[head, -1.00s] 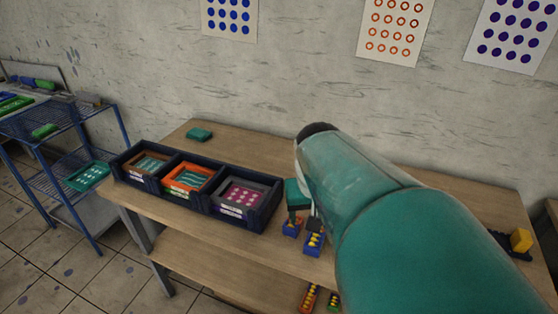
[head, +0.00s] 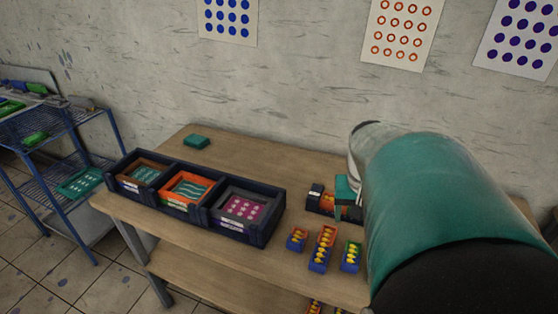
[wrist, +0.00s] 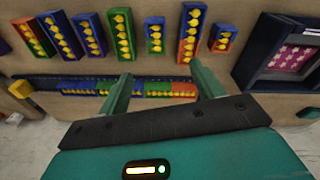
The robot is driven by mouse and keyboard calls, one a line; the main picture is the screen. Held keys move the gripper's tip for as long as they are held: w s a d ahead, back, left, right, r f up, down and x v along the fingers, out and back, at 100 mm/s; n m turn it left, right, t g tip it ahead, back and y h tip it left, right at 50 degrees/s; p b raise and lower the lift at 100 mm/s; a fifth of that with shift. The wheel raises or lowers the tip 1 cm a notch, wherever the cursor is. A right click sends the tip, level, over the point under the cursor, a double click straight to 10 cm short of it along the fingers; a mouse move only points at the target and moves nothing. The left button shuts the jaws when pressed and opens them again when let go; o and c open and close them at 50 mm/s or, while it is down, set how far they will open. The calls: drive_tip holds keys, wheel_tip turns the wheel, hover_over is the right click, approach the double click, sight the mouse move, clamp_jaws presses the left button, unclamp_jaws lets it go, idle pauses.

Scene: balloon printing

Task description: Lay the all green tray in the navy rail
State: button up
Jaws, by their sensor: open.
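The navy rail (wrist: 100,77) runs across the wrist view near the back of the table, holding a row of blue, green and red-orange trays with yellow pieces. In the head view my gripper (head: 347,196) is by the left end of the rail (head: 316,190), and my arm hides the rest.
Several loose coloured trays with yellow pieces (wrist: 190,33) lie in front of the rail. A navy case (head: 262,233) with three framed compartments stands left. A yellow block (wrist: 20,88) sits at the rail's other end. A teal block (head: 196,141) lies at the back.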

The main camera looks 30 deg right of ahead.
drive_tip(key=s+d+f+m+y, duration=0.1)
drive_tip(key=s+d+f+m, duration=0.25)
drive_tip(key=d, duration=0.55)
drive_tip(key=shift+n+g, duration=0.35)
drive_tip(key=shift+g, duration=0.05)
drive_tip(key=f, duration=0.8)
drive_tip(key=shift+s+d+f, duration=0.15)
drive_tip(key=shift+s+d, duration=0.15)
drive_tip(key=shift+s, duration=0.1)
drive_tip(key=shift+w+a+f, duration=0.15)
drive_tip(key=shift+f, duration=2.6)
drive_tip(key=c, duration=1.2)
drive_tip(key=shift+o, duration=0.2)
drive_tip(key=shift+r, duration=0.2)
